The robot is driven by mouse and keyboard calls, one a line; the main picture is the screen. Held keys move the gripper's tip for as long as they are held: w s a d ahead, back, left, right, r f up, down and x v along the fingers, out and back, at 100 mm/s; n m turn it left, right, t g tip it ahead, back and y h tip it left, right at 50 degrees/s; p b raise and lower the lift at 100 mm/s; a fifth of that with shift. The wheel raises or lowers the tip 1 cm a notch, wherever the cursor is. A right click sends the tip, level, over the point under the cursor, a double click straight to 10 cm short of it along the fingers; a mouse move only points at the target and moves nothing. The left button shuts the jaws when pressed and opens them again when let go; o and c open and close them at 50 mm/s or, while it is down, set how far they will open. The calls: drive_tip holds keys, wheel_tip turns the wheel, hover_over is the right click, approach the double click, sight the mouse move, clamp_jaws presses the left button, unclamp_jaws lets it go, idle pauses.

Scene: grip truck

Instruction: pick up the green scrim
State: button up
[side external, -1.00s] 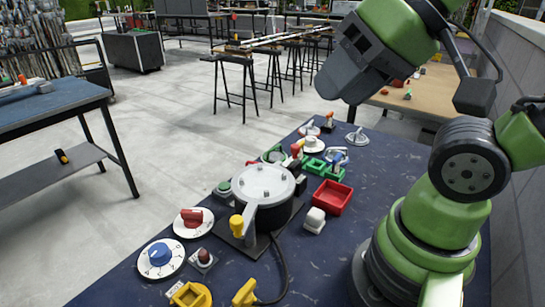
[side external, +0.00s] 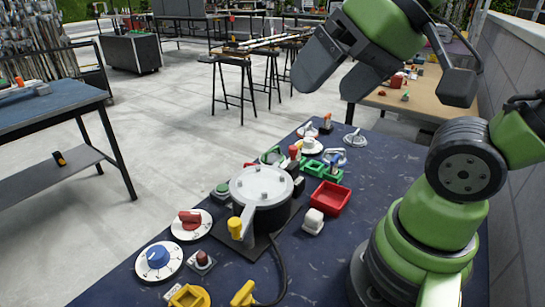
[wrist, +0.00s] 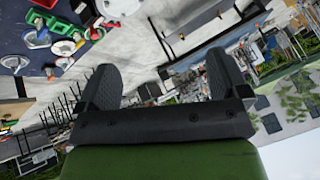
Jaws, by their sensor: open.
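A round green piece (side external: 271,156), which may be the green scrim, lies on the dark blue table behind the grey-lidded round device (side external: 262,185). It is partly hidden by that device, and I cannot tell it for certain. My gripper (side external: 325,88) hangs high above the far part of the table, with its two dark fingers spread apart and nothing between them. In the wrist view my gripper (wrist: 162,76) is also open and empty, facing floor and background.
Green open frames (side external: 320,168) and a red tray (side external: 331,197) sit right of the round device. A white block (side external: 314,221), a red-knob dial (side external: 191,223) and a blue-knob dial (side external: 158,258) stand nearer. A black cable (side external: 284,270) crosses the front. Bare table lies right of the tray.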

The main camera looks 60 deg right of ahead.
drive_tip(key=w+d+g+h, duration=0.1)
drive_tip(key=w+d, duration=0.3)
drive_tip(key=w, duration=0.4)
drive_tip(key=n+g+h, duration=0.2)
drive_tip(key=g, duration=0.1)
hover_over(273, 148)
drive_tip(key=s, duration=0.1)
drive_tip(key=f, duration=2.4)
drive_tip(key=shift+s+f, duration=0.2)
drive_tip(key=shift+f, duration=0.15)
drive_tip(key=shift+x, duration=2.9)
drive_tip(key=shift+a, duration=0.1)
drive_tip(key=c, duration=0.8)
